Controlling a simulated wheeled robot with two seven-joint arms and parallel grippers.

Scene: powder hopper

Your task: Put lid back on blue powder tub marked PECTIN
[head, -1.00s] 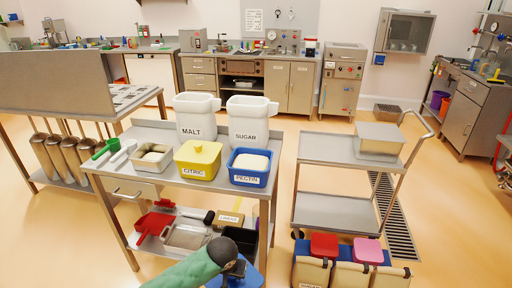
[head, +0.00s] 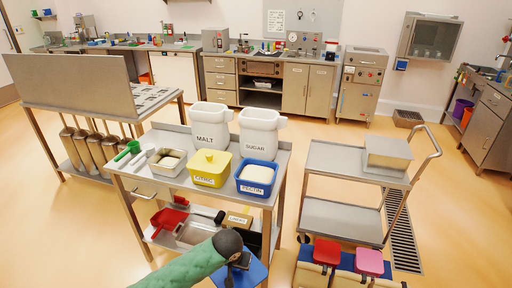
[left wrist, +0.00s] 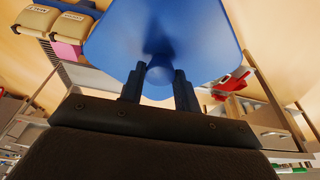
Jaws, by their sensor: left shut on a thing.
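The blue tub marked PECTIN (head: 255,178) stands open on the front right of the steel table, with pale powder showing inside. My left gripper (head: 240,262) is low in front of the table, below the tabletop and apart from the tub. It is shut on the blue lid (head: 252,277), which is partly hidden by my arm in the head view. In the left wrist view the two fingers of the gripper (left wrist: 160,88) close on the lid's knob, and the lid (left wrist: 205,40) fills the upper middle. My right gripper is not in view.
The yellow CITRIC tub (head: 210,168) with its lid on stands left of the blue tub. White MALT (head: 211,130) and SUGAR (head: 260,135) containers stand behind. A steel trolley (head: 350,160) stands right, with lidded bins (head: 345,278) in front. A lower shelf holds a red scoop (head: 168,218).

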